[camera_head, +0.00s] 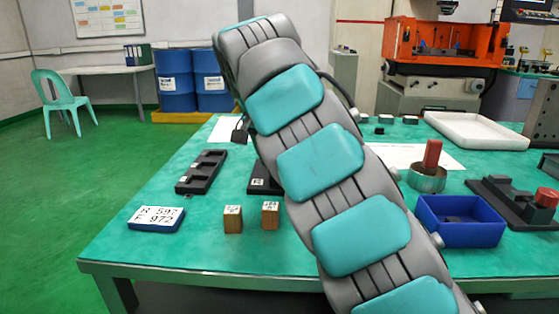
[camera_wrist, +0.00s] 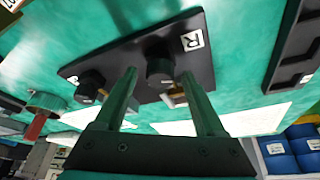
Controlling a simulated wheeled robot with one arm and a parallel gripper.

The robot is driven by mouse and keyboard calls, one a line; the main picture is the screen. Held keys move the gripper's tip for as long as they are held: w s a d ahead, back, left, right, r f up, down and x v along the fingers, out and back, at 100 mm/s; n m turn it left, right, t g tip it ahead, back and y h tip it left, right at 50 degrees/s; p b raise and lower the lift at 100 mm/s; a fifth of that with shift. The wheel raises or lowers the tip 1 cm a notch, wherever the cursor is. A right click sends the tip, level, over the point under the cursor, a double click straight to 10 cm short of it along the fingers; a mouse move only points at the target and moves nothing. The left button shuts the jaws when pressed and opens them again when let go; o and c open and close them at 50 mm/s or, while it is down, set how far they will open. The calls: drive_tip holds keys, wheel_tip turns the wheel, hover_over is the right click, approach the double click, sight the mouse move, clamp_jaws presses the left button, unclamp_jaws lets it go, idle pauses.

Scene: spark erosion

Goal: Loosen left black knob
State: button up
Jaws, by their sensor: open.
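A black plate (camera_wrist: 130,60) with black knobs lies on the green table. In the wrist view one knob (camera_wrist: 158,62) is near the label R, and another knob (camera_wrist: 90,84) is farther left. The wrist picture is turned round against the head view, so the R end is the plate's left end there. In the head view my arm hides most of the plate (camera_head: 262,182) and both knobs. My gripper (camera_wrist: 159,72) is open, its fingertips on either side of the knob near R in the picture. I cannot tell whether they touch it or how far away it is.
A long black rack (camera_head: 203,172), two wooden blocks (camera_head: 233,219) and a labelled blue box (camera_head: 157,218) are left of my arm.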

clamp_jaws()
idle(0.6)
